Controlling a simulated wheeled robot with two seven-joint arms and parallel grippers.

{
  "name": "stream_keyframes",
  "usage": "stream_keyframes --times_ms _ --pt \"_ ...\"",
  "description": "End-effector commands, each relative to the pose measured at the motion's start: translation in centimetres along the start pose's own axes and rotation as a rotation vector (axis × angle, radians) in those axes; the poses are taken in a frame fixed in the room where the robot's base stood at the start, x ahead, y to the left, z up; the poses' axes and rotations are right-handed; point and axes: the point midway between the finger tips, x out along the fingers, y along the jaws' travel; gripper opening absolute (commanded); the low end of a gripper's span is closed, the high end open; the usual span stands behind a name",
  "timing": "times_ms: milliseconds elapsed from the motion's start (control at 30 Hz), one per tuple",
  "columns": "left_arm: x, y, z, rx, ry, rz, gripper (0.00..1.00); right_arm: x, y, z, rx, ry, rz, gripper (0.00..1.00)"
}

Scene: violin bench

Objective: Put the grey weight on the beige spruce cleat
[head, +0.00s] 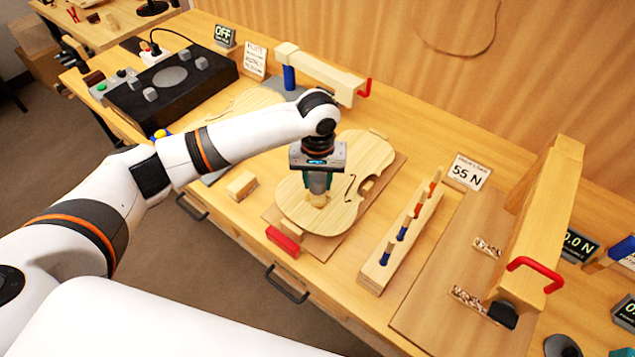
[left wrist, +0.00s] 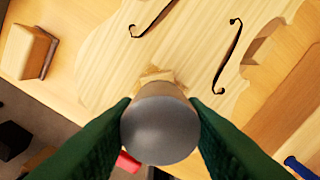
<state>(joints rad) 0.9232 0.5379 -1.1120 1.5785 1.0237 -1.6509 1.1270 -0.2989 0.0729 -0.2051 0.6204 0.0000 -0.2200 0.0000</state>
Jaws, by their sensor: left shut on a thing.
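My left gripper (head: 317,186) is over the lower part of the pale violin plate (head: 349,208) and points down. In the left wrist view its two dark green fingers (left wrist: 160,128) are shut on the grey weight (left wrist: 160,135), a round grey cylinder seen from its end. In the head view the weight (head: 318,182) shows between the fingers. The beige spruce cleat (left wrist: 156,77) shows just beyond the weight, on the plate, and is partly hidden by it. The cleat (head: 318,200) also shows in the head view below the fingers. I cannot tell whether weight and cleat touch. My right gripper is not in view.
A small wooden block (head: 242,185) lies left of the plate. A wooden rack (head: 400,240) with blue and red pieces stands to the right. A wooden press frame (head: 545,220) stands farther right.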

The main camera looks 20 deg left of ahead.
Motion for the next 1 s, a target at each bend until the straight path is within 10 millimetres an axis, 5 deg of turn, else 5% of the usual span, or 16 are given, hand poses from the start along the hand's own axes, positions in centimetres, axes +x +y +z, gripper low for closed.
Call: stream_keyframes --times_ms 200,533,567,667,1000 --pt "2.1 0.0 0.0 -0.001 -0.002 -0.001 0.0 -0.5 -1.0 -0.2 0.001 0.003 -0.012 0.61" --pt "2.3 0.0 0.0 -0.001 -0.001 -0.001 0.0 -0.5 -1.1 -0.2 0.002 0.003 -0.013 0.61" --pt "2.4 0.0 0.0 -0.001 0.0 0.0 0.39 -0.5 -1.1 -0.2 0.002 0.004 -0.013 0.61" --pt "2.4 0.0 0.0 -0.001 0.0 0.0 0.55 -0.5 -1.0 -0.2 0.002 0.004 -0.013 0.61" --pt "2.3 0.0 0.0 -0.001 -0.002 0.0 0.59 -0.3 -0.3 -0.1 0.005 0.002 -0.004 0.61"
